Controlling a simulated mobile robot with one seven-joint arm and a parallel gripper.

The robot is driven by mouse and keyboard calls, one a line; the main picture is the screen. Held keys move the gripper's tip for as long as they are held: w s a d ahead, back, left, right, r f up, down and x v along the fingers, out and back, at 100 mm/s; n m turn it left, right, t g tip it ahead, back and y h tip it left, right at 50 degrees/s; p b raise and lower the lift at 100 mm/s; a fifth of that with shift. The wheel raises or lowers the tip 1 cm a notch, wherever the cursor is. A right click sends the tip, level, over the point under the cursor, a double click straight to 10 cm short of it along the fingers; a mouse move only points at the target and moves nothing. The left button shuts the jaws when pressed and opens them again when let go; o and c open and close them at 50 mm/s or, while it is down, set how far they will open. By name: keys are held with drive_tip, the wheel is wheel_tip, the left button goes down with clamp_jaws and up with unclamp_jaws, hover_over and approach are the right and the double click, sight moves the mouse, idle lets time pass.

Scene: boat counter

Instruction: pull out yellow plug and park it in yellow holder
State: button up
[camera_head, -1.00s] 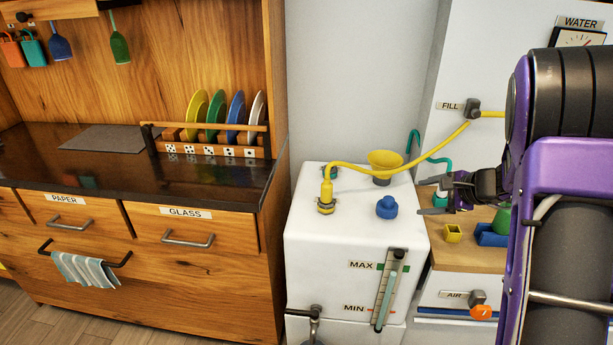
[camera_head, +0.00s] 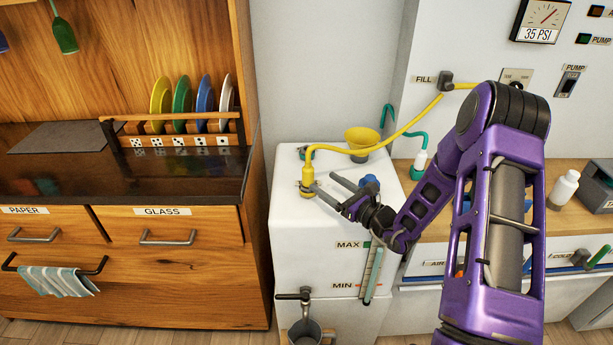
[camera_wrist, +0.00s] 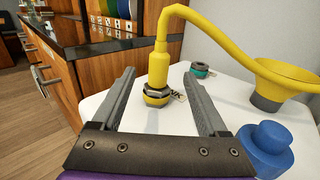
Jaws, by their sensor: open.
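The yellow plug (camera_head: 308,173) stands upright in its yellow-ringed socket (camera_wrist: 157,97) on top of the white tank (camera_head: 290,226). A yellow hose (camera_head: 375,147) runs from it to the FILL fitting (camera_head: 446,78). My gripper (camera_head: 323,183) is open and empty, low over the tank top, pointing at the plug from the right. In the wrist view the yellow plug (camera_wrist: 159,64) shows between and just beyond the two fingers, with no clear contact. The yellow holder is not visible now; my arm covers part of the wooden counter.
A blue knob (camera_head: 369,182) and a yellow funnel (camera_head: 362,139) stand on the tank close to my gripper. A green-ringed socket (camera_wrist: 202,69) lies behind the plug. A teal plug (camera_head: 420,162) with its hose and a white bottle (camera_head: 563,188) stand on the counter (camera_head: 529,224).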

sight(304, 168)
drive_tip(key=x, duration=1.1)
drive_tip(key=shift+a, duration=0.15)
drive_tip(key=shift+c, duration=0.2)
clamp_jaws()
